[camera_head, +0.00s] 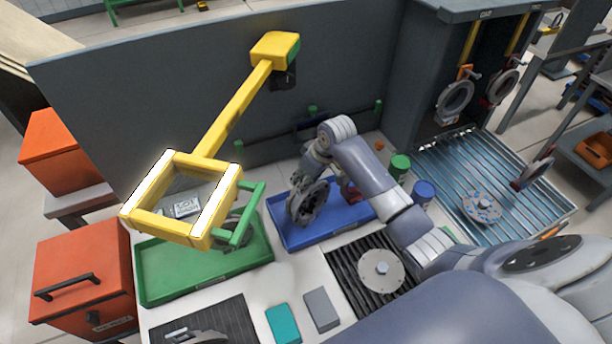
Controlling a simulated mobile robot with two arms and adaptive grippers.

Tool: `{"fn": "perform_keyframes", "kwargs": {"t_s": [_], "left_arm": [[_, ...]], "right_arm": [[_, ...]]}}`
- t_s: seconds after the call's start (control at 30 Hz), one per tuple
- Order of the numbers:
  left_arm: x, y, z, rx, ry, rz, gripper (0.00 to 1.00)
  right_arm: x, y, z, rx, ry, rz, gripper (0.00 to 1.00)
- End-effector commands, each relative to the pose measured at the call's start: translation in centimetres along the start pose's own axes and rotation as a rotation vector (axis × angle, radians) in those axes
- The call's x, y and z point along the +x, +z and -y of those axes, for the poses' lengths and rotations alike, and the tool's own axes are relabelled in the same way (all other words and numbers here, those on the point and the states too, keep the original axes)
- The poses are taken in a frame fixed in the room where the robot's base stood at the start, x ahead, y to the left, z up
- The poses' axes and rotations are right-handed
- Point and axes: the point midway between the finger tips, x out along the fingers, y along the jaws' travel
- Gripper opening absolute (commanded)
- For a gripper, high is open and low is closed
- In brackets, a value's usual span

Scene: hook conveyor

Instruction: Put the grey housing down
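The grey housing (306,206), a dark grey ring-shaped part, is on edge at the blue tray (347,226). Its lower edge is at the tray floor or just above it; I cannot tell which. My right gripper (316,174) comes in from the right and is at the housing's upper rim. It looks shut on the rim, though the fingertips are partly hidden. My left gripper is not in view.
A yellow frame on an arm (232,112) hangs over the green tray (165,284). Green (399,166) and blue (424,192) cylinders stand right of the blue tray. A roller conveyor (450,165) and hanging rings are at right, red boxes (82,268) at left.

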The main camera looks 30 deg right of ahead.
Motion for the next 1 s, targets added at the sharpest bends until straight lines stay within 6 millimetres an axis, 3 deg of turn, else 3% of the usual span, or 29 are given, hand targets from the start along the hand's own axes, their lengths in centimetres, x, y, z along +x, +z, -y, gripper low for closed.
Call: {"fn": "perform_keyframes", "kwargs": {"t_s": [0.13, 0.17, 0.23, 0.67, 0.87, 1.0], "left_arm": [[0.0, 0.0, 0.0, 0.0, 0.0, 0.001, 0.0], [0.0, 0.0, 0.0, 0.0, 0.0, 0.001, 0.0], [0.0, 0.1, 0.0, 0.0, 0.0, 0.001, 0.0], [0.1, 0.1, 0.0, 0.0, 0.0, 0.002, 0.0], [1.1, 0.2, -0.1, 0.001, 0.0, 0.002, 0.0], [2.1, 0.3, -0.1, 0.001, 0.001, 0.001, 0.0]], "right_arm": [[0.1, -0.1, -0.1, 0.0, 0.001, -0.004, 0.0], [0.2, 0.1, 0.0, 0.0, 0.0, 0.0, 0.4], [0.2, 0.1, 0.0, 0.0, 0.0, 0.0, 0.56], [-0.2, 0.0, -0.1, 0.001, 0.001, 0.0, 0.56], [-2.6, 0.0, -0.1, -0.002, 0.004, -0.004, 0.56], [-5.4, 0.0, -0.1, -0.002, 0.004, -0.006, 0.56]]}}
